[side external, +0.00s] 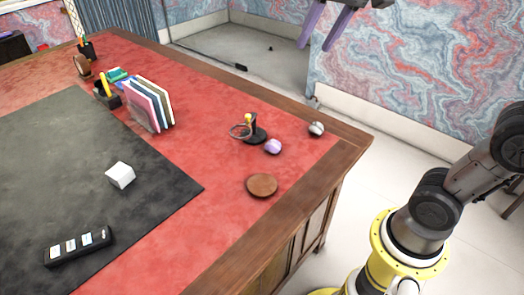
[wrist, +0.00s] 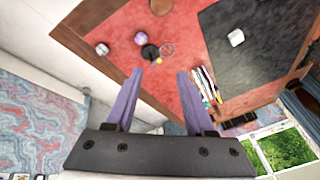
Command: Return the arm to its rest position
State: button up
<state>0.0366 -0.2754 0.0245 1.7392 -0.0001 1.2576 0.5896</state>
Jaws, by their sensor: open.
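My gripper (side external: 333,23) is high above the far side of the desk at the top of the side view, partly cut off by the frame edge. Its two purple fingers are apart with nothing between them. In the wrist view the gripper (wrist: 160,82) shows the same open fingers, with the desk below and beyond them. The red leather desk (side external: 225,205) has a brown wooden rim. My gripper touches nothing on it.
On the desk stand a black stand with a ring (side external: 256,133), a purple object (side external: 273,146), a grey object (side external: 316,129), a brown disc (side external: 262,185), a white cube (side external: 120,174), a black tray (side external: 78,247) and upright books (side external: 152,105). The air around the gripper is clear.

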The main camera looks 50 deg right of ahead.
jog(key=s+a+f+n+t, duration=0.1)
jog(key=s+f+n, duration=0.6)
jog(key=s+f, duration=0.7)
